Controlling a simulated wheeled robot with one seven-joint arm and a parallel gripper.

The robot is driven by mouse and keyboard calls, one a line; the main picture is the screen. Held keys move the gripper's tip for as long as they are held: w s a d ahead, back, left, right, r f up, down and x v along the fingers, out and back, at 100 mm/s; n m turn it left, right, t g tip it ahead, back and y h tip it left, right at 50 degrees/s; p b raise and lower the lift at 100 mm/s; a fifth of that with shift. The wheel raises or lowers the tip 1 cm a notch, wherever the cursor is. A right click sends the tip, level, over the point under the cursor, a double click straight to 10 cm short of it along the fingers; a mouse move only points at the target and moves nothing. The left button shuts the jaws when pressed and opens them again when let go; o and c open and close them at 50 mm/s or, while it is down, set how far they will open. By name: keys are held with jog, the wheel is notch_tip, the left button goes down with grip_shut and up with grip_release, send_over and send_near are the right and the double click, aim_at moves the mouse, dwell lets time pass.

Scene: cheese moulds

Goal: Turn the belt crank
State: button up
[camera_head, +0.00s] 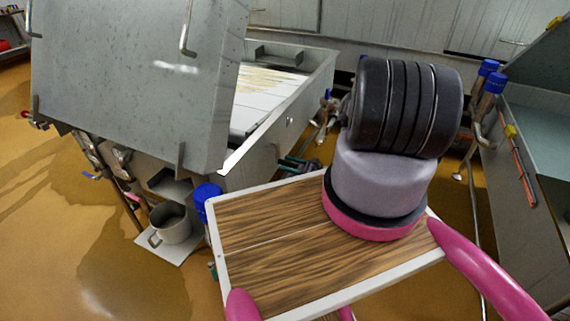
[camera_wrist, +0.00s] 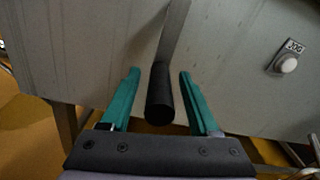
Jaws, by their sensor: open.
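The crank shows in the wrist view as a black round handle (camera_wrist: 160,108) on a flat grey metal arm (camera_wrist: 176,32) against a grey panel (camera_wrist: 90,45). My gripper (camera_wrist: 160,74) is open, with one teal finger on each side of the handle. A gap shows between the handle and each finger. In the head view I cannot make out the crank clearly. Small teal parts beside the vat there may be my gripper, partly hidden behind my arm.
A round white button (camera_wrist: 286,65) with a small label is on the panel to the right. In the head view, an open metal vat (camera_head: 312,85) stands behind a large tilted grey panel (camera_head: 130,75). A grey pot (camera_head: 172,222) stands lower left. Open floor (camera_head: 60,230) lies at left.

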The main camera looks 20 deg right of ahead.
jog(key=shift+w+a, duration=0.5)
jog(key=shift+w, duration=0.05)
grip_shut()
dwell(1.1)
